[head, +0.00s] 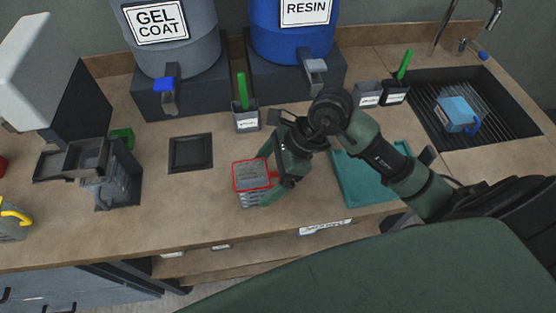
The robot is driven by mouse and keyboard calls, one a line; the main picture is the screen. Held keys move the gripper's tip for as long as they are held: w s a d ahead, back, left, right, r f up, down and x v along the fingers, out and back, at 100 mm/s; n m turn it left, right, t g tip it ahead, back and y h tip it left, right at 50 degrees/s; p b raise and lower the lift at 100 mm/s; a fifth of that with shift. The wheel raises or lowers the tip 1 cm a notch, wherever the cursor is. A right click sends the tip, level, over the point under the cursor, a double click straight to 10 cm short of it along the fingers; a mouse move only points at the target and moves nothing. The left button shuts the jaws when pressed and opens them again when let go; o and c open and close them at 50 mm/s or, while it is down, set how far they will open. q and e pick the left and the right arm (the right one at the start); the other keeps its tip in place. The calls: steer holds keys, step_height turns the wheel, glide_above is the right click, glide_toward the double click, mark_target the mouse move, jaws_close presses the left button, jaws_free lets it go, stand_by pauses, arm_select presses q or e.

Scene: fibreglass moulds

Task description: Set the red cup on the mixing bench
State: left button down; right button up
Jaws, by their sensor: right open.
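The red cup (251,186) has a red rim and a greyish, textured look inside and down its side. It appears to stand on the tan top of the mixing bench (190,218), near its front edge. My right gripper (268,178) is at the cup's right side, open, with one green finger at the cup's far side and one at its near side. I cannot tell whether the fingers touch the cup. My left gripper is not in view.
Gel coat (175,40) and resin (290,35) drums stand at the back. A teal tray (360,178) lies right of my gripper. A blue cup (456,112) is in the sink (500,118). A dark square plate (191,152) and a grey device (115,180) are at left.

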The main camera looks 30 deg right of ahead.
steer(key=b+v, duration=0.1)
steer(key=v, duration=0.9)
